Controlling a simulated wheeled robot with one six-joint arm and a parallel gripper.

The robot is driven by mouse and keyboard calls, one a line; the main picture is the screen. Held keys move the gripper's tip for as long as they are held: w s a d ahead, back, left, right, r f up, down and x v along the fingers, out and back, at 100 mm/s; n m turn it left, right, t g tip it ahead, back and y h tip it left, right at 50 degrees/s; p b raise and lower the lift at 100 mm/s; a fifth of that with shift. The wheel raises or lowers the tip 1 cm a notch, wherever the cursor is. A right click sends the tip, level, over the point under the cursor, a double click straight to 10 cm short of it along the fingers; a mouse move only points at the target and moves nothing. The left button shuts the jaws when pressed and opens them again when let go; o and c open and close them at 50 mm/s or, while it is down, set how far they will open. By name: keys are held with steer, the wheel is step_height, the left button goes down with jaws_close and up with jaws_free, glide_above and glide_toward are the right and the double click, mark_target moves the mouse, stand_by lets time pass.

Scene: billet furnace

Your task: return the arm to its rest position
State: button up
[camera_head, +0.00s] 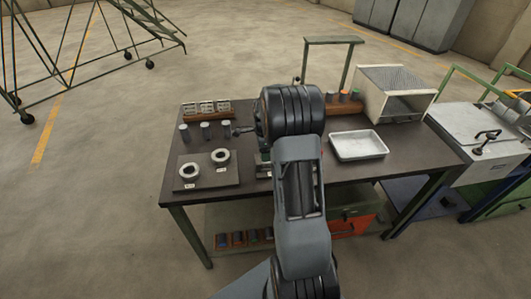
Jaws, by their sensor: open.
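My arm rises from the bottom middle of the head view and reaches over the dark workbench (330,187). Its thick black joint stands above the middle of the bench. My gripper (241,130) shows small and dark just left of that joint, partly hidden by it. It is open, and I see nothing held in it. It is close to the right-hand one of several small cylinders (206,131) on the bench; I cannot tell the exact gap. The arm hides the middle of the bench.
A rack (208,110) stands behind. A white tray (358,146) and a metal box (396,92) are on the right. A lidded unit (484,145) stands beyond.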

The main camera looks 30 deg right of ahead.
steer(key=shift+r+p, duration=0.65)
steer(key=shift+r, duration=0.95)
